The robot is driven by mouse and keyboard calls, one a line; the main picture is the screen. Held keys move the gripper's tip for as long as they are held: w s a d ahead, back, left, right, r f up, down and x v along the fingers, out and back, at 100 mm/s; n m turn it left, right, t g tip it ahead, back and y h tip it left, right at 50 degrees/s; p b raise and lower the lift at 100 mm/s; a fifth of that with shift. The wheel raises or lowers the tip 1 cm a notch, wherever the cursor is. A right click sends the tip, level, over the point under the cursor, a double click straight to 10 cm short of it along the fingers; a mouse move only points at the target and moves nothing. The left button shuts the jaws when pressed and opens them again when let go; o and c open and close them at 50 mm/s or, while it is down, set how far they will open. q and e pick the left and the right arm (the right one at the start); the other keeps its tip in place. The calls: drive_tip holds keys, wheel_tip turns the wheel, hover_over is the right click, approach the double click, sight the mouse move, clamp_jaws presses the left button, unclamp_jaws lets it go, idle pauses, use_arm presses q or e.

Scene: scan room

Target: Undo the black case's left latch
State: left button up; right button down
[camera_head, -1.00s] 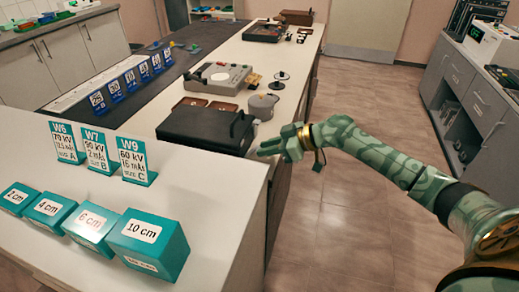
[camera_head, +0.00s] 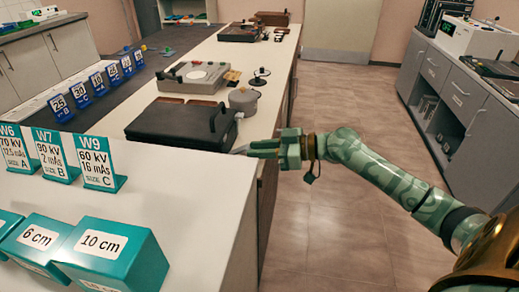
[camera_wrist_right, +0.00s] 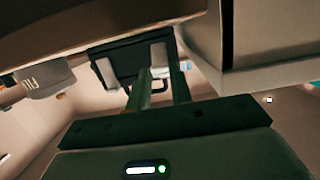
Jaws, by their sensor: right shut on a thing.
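The black case (camera_head: 180,122) lies closed on the near part of the white counter, its handle side facing the aisle. In the right wrist view the case (camera_wrist_right: 125,47) shows its dark handle (camera_wrist_right: 130,86) and two pale latches, one at the left (camera_wrist_right: 105,72) and one by my fingers (camera_wrist_right: 158,52). My right gripper (camera_head: 238,150) is at the near corner of the case, on the aisle side. In the wrist view its two fingers (camera_wrist_right: 162,85) are around the pale latch and shut on it. The latch's exact angle is hard to tell. My left gripper is not in view.
A grey pot (camera_head: 243,100) and a grey device (camera_head: 193,77) stand behind the case. Number cards (camera_head: 98,162) and teal blocks (camera_head: 112,255) stand on the near counter. The aisle floor (camera_head: 330,120) to the right is clear, with a grey cabinet (camera_head: 460,95) beyond.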

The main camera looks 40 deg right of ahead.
drive_tip(key=c, duration=1.2)
unclamp_jaws()
drive_tip(key=shift+f, duration=0.1)
drive_tip(key=shift+c, duration=0.2)
use_arm(q)
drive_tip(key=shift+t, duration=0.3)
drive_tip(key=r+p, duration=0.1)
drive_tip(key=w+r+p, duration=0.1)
drive_tip(key=p, duration=0.1)
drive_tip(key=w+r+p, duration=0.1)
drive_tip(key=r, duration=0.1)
drive_tip(key=shift+p, duration=0.3)
use_arm(e)
drive_tip(key=v, duration=1.6)
drive_tip(key=shift+s+d, duration=0.15)
